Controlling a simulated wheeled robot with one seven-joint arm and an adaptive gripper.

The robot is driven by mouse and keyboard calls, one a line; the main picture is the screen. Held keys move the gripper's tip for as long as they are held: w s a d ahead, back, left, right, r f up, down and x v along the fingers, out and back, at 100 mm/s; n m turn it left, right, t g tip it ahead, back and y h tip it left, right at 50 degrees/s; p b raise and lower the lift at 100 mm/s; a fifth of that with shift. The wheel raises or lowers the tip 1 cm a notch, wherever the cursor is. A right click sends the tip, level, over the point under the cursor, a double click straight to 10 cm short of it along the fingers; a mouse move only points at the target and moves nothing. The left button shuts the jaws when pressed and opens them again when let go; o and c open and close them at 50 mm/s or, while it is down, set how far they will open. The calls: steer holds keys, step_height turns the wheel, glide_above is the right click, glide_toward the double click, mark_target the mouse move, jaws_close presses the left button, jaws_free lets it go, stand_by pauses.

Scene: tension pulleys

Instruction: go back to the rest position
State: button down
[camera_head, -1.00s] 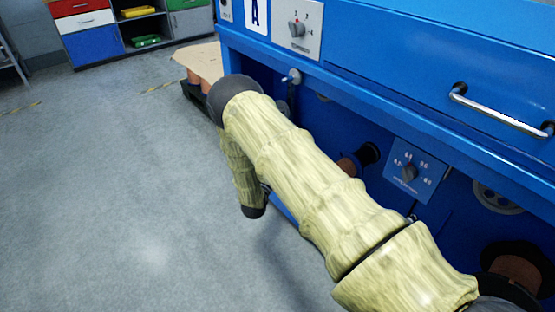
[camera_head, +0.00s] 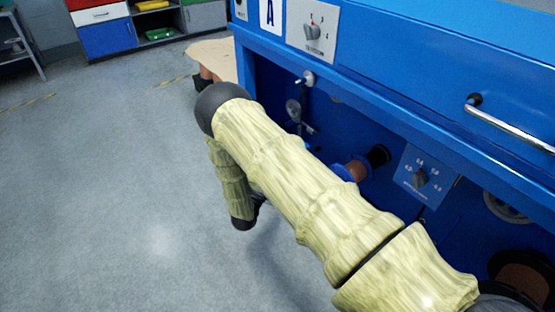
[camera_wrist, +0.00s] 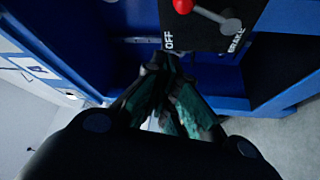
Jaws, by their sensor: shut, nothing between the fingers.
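My gripper (camera_wrist: 152,72) shows in the wrist view with its dark fingers drawn together at the tips and nothing between them. Just past the fingertips is a black panel (camera_wrist: 203,33) marked OFF and BRAKE, with a red-knobbed lever (camera_wrist: 205,12) on it. I cannot tell whether the tips touch the panel. In the head view my arm, in a pale yellow-green sleeve, reaches across the front of the blue machine (camera_head: 400,75). My gripper is hidden there.
The machine's open bay holds spools (camera_head: 355,170), a small dial panel (camera_head: 425,178) and a pulley (camera_head: 505,205). A metal handle (camera_head: 515,130) sticks out at the right. A wooden tabletop (camera_head: 213,58) stands behind my arm. The grey floor (camera_head: 100,190) at the left is clear.

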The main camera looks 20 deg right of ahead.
steer(key=shift+s+a+f, duration=0.25)
steer(key=shift+s+a, duration=0.15)
steer(key=shift+a, duration=0.1)
steer(key=shift+f, duration=0.1)
steer(key=s+f+m+g+y, duration=0.1)
steer(key=s+f+g+y, duration=0.1)
steer(key=s+f+y, duration=0.45)
steer(key=s+f+g+y, duration=0.3)
steer(key=s+f, duration=0.5)
steer(key=s, duration=0.4)
steer(key=s+a+m+g+y, duration=0.2)
steer(key=s+a+g, duration=0.1)
steer(key=s, duration=0.9)
steer(key=s+a+m+g+y, duration=0.1)
steer(key=s+a+g+y, duration=0.2)
steer(key=s, duration=0.9)
steer(key=s+a+r+m+g, duration=0.1)
steer(key=s+a+r+g, duration=0.15)
steer(key=s, duration=0.45)
step_height(320, 180, up, 24)
steer(key=p, duration=2.4)
steer(key=shift+w+d+f, duration=0.2)
steer(key=shift+w+d, duration=0.1)
steer(key=shift+d, duration=0.1)
